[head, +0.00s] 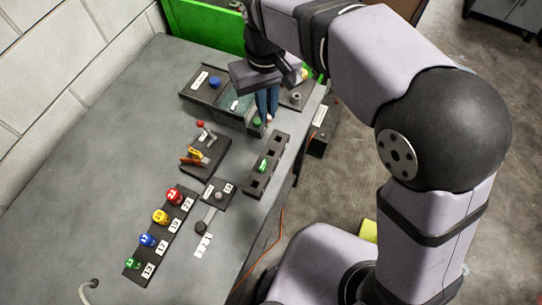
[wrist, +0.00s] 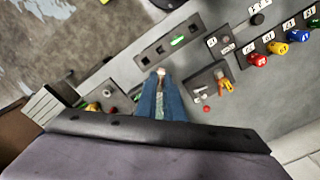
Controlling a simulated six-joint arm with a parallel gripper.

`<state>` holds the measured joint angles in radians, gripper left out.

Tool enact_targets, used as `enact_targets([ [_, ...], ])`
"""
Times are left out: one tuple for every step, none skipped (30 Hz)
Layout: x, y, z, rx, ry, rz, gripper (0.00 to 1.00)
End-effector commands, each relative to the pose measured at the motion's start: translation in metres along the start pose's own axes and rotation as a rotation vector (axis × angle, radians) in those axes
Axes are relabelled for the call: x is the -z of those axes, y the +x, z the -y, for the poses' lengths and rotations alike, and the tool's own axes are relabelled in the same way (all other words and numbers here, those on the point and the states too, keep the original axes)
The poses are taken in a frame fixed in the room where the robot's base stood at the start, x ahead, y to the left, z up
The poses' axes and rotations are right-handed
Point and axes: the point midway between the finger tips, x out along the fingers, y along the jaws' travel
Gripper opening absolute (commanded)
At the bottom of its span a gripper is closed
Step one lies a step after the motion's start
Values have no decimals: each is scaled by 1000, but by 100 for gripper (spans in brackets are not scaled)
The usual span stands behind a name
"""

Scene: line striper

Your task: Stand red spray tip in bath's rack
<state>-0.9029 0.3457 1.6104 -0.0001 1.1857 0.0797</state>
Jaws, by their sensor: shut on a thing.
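My gripper (head: 266,117) points down with its blue fingers shut on a small pale-ended piece (wrist: 160,72); its colour is mostly hidden between the fingers. It hangs beside the bath tray's near right corner. The dark bath tray (head: 190,97) has a label, a blue knob and a greenish basin partly behind my gripper. A dark rack (head: 249,187) with a row of openings lies nearby, with a green piece (head: 263,165) in it. A red numbered piece (head: 174,196) sits at the end of a labelled row; it also shows in the wrist view (wrist: 257,59). I cannot tell which item is the red spray tip.
Yellow, blue and green numbered pieces (head: 148,240) continue the labelled row. A tool block (head: 217,152) with orange-handled pliers and a small red item (head: 200,124) lie left of the rack. The table's right edge is close to the rack. The left of the table (head: 90,150) is clear.

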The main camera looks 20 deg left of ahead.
Motion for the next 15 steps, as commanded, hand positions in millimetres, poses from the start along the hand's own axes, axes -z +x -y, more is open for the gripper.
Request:
enact_targets([
  [-5, 0, -1, 0, 6, 0, 0],
  [-8, 0, -1, 0, 9, 0, 0],
  [-11, 1, -1, 0, 13, 1, 0],
  [-13, 1, -1, 0, 17, 0, 0],
  [-14, 1, -1, 0, 20, -1, 0],
  [-17, 1, -2, 0, 24, -1, 0],
  [-18, 1, -2, 0, 26, -1, 0],
  [-19, 1, -2, 0, 28, -1, 0],
  [-20, 1, -2, 0, 31, -1, 0],
  [-20, 1, -2, 0, 34, -1, 0],
  [-20, 2, -2, 0, 36, 0, 0],
  [-20, 2, -2, 0, 38, 0, 0],
  [-20, 3, -2, 0, 39, 1, 0],
  [-20, 5, -2, 0, 39, 2, 0],
  [-21, 8, -2, 0, 39, 3, 0],
])
